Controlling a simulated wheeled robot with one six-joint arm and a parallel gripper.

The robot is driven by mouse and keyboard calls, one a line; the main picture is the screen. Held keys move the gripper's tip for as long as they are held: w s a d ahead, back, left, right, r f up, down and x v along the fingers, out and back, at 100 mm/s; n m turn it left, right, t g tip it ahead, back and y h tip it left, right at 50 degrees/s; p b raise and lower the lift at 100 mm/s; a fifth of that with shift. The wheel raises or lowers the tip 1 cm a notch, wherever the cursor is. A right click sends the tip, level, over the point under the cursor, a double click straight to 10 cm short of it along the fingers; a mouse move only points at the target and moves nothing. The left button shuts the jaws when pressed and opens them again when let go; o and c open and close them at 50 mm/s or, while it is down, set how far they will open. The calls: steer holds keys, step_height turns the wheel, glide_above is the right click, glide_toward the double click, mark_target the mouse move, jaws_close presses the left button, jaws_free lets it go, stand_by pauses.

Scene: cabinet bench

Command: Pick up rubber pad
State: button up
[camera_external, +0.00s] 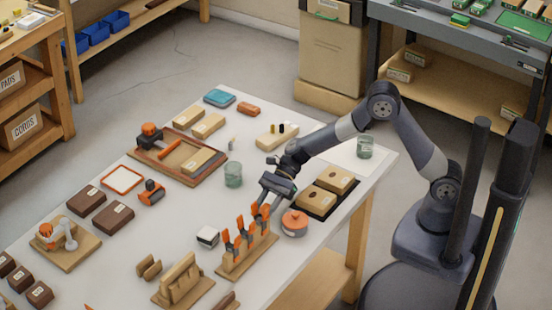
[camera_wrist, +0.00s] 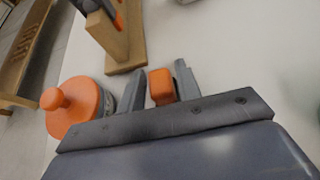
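My gripper (camera_external: 262,207) is low over the white bench, between the wooden tool rack and the orange-lidded jar. The wrist view shows both fingers of my gripper (camera_wrist: 161,88) with a small orange block-like piece (camera_wrist: 161,86) between them. I cannot tell whether it is a rubber pad, or whether both fingers press on it. In the outside view this spot is mostly hidden by my gripper. No other thing can be surely named as the rubber pad.
The wooden rack (camera_external: 248,256) with orange-handled tools stands close by; its end also shows in the wrist view (camera_wrist: 122,45). The orange-lidded jar (camera_external: 294,222) is just right, and left in the wrist view (camera_wrist: 72,110). A black tray (camera_external: 322,209) holds boxes.

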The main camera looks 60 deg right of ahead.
jaws_close()
